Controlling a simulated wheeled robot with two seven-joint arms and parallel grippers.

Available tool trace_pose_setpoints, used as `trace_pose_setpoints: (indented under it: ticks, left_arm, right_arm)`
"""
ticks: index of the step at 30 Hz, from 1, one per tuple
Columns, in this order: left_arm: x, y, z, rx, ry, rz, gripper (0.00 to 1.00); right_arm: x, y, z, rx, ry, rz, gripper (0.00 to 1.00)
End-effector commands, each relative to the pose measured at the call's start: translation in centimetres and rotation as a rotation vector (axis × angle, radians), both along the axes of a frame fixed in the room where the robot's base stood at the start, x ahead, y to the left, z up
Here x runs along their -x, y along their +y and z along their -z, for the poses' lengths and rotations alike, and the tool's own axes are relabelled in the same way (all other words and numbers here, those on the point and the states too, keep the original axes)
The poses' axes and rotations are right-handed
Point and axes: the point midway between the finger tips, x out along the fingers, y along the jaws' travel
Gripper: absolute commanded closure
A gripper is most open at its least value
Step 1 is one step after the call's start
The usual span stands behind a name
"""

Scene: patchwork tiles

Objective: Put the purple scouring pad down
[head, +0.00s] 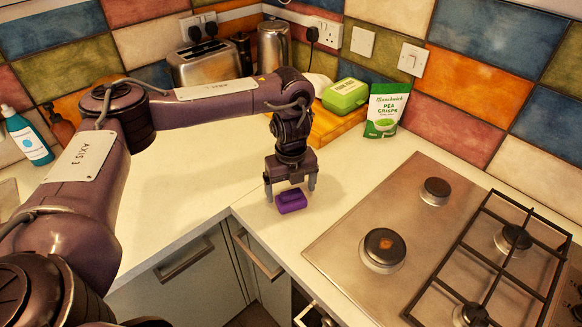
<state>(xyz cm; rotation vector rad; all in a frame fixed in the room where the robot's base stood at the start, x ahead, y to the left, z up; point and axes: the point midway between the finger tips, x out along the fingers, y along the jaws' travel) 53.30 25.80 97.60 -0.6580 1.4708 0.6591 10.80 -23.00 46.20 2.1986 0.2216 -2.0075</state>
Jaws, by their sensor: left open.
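The purple scouring pad (291,201) rests on the white worktop near its inner front corner, left of the hob. My left gripper (290,191) points down just above and behind the pad. Its two fingers are spread, one at each side, and the jaws are open. I cannot tell whether a finger touches the pad. My right gripper is not in view.
The steel hob (335,224) with burners and a black grate lies to the right. A green box (346,96) on a wooden board, a pea crisps bag (385,110), a toaster (205,63) and a kettle (273,46) stand behind. Worktop left of the gripper is clear.

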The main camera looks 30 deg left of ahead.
Motion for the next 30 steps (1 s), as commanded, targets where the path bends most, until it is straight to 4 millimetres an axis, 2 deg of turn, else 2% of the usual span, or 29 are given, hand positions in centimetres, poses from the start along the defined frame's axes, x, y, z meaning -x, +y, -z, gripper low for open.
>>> trace_pose_setpoints:
  ticks: [1,6,14,19,30]
  left_arm:
    - [-0.2,0.0,-1.5,-0.002,-0.007,0.001,0.11]
    - [-0.2,0.0,-5.0,-0.003,-0.008,0.001,0.11]
    - [-0.1,0.0,-9.0,-0.001,-0.003,0.0,0.11]
    - [0.0,0.0,-10.1,0.0,-0.001,-0.001,0.11]
    - [0.0,0.0,-10.2,0.0,0.0,0.0,0.11]
  right_arm:
    - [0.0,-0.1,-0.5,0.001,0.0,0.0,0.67]
    - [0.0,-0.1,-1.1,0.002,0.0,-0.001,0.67]
    - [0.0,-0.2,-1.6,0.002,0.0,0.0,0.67]
    - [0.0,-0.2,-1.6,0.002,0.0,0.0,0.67]
    - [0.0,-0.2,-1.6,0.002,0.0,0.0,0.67]
